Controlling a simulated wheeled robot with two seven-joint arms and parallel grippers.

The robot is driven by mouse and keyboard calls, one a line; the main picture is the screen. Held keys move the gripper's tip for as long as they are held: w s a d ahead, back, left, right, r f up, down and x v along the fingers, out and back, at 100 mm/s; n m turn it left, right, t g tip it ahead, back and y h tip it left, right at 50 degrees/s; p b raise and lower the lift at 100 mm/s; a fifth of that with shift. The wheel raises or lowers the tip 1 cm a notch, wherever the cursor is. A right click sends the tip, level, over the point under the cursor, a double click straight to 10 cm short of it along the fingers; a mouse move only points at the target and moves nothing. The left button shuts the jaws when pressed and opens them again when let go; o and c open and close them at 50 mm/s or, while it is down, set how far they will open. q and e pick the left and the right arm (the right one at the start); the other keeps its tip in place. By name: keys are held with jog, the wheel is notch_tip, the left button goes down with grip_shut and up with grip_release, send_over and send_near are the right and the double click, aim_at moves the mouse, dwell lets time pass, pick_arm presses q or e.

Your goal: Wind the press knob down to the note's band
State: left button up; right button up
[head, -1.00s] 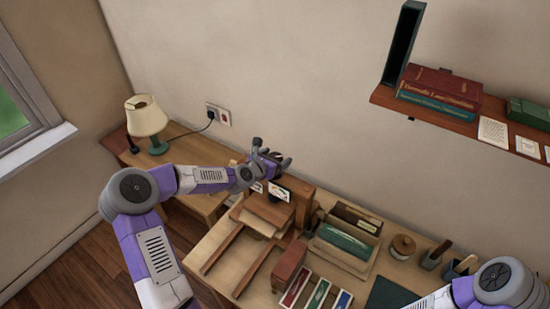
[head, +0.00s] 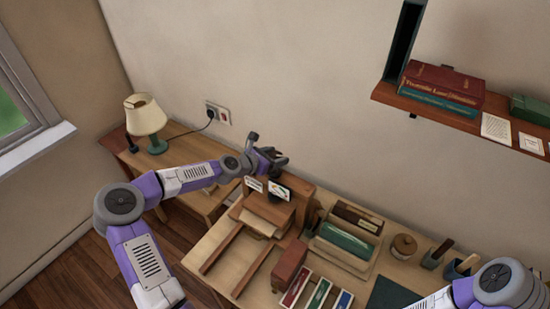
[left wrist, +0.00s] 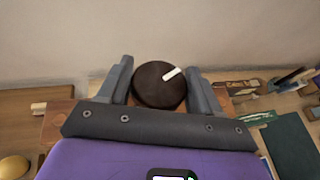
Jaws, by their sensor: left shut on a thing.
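The press (head: 305,192) is a wooden block frame at the back of the desk. A white note card (head: 254,184) and a small dial gauge (head: 279,190) with a coloured scale stand on its front. The needle is too small to read. The press knob (left wrist: 158,88) is a dark round disc with a white mark pointing to the upper right in the left wrist view. My left gripper (head: 268,157) is above the press, its fingers on both sides of the knob and shut on it. My right gripper is out of view.
A lamp (head: 147,119) stands at the left. Trays with a green roll (head: 346,239), a red-brown block (head: 290,264), coloured strips, a lidded pot (head: 403,246) and tool cups crowd the desk. A book shelf (head: 425,104) hangs at the upper right.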

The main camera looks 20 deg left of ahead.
pick_arm(q)
jog(key=shift+w+a+r+m+g+h+p, duration=0.15)
jog(key=shift+m+g+h, duration=0.1)
jog(key=shift+m+h, duration=0.25)
jog(key=shift+s+d+m+g+h+p, duration=0.15)
jog(key=shift+m+g+h, duration=0.1)
jog(key=shift+m+h, duration=0.2)
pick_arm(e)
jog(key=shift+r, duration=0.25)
pick_arm(q)
jog(key=m+g+h+p, duration=0.1)
jog(key=m, duration=0.1)
jog(key=m+g+h, duration=0.1)
jog(key=h, duration=0.1)
jog(key=shift+w+r+m+g+h+p, duration=0.1)
jog(key=shift+w+m+g+h+p, duration=0.15)
jog(key=shift+m+g+p, duration=0.15)
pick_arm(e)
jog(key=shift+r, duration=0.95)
pick_arm(q)
jog(key=shift+m+g+h+p, duration=0.3)
jog(key=shift+m+g+h, duration=0.4)
jog(key=shift+m+g, duration=0.7)
jog(key=shift+m, duration=0.05)
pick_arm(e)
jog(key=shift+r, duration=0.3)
pick_arm(q)
jog(key=shift+s+r+m+g+h, duration=0.1)
jog(key=shift+m+g+h, duration=0.2)
jog(key=shift+h, duration=0.1)
